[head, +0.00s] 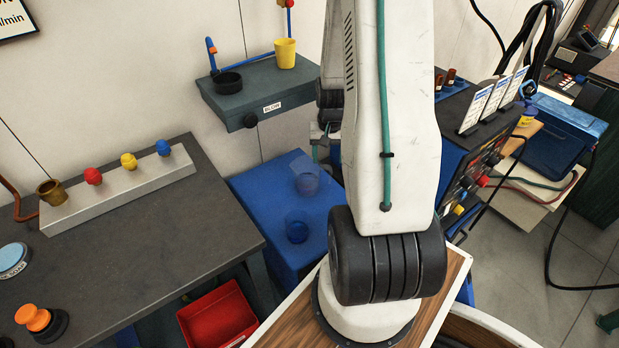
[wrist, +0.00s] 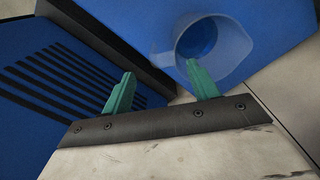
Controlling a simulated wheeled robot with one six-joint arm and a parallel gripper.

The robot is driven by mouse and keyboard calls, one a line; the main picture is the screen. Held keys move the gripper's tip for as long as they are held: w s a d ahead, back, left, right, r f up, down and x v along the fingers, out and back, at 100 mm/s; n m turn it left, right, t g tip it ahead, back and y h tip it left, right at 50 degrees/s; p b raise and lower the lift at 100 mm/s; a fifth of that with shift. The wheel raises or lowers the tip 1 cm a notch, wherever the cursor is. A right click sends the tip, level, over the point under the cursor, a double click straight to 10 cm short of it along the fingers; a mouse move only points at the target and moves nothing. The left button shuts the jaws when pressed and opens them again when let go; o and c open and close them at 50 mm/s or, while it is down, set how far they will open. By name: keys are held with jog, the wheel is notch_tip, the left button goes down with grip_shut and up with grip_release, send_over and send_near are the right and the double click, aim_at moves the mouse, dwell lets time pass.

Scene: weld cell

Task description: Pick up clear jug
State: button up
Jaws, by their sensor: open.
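The clear jug (wrist: 232,62) is see-through, with a pointed spout, and is seen from above in the wrist view over the blue surface. In the head view, I take the upper see-through vessel (head: 306,181) on the blue cabinet top to be the same jug. My gripper (wrist: 161,82) is open, with two green fingers and nothing between them. Its right fingertip overlaps the jug's near edge in the picture; I cannot tell whether they touch. The left finger is well left of the jug. In the head view my arm hides most of the gripper.
A grey wall shelf (head: 262,100) holds a yellow cup (head: 285,54) and a black ring-shaped dish (head: 228,83). A grey bench (head: 150,225) is left, a red bin (head: 217,317) below.

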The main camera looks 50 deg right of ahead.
aim_at(327, 166)
jog(key=f, duration=0.5)
jog(key=shift+a+f, duration=0.25)
grip_shut()
jog(key=shift+r, duration=0.25)
